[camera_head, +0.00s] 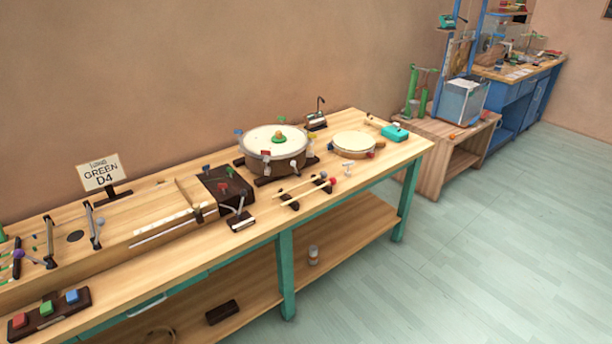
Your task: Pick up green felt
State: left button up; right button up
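No object is clearly readable as the green felt at this size. A small round green piece (279,138) with a yellowish knob lies on the white head of the drum (262,150). A teal-green block (395,132) lies at the bench's right end. Neither of my grippers is in view.
Sticks on a rest (305,189) and a shallow round drum (354,144) occupy the right half. A lower shelf (250,287) holds a small jar (313,254). The floor (450,260) at right is clear.

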aim_at(278, 138)
jog(key=i+l+u, duration=0.25)
jog(key=i+l, duration=0.5)
jog(key=i, duration=0.05)
